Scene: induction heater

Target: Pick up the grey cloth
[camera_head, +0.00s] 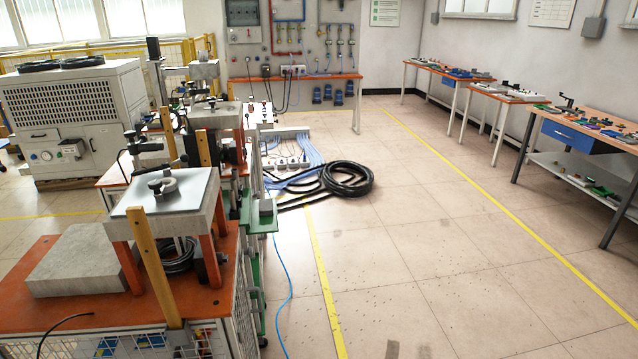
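I cannot make out a grey cloth anywhere in the head view. The items on the right-hand benches are too small to tell whether a cloth lies among them. My gripper is not in view.
An orange-topped workstation (62,311) with a grey block (80,259) fills the near left. Black hose coils (347,180) lie on the floor beyond. Benches with small items line the right wall, the nearest having a blue drawer (567,134). Tiled floor (430,230) between is clear.

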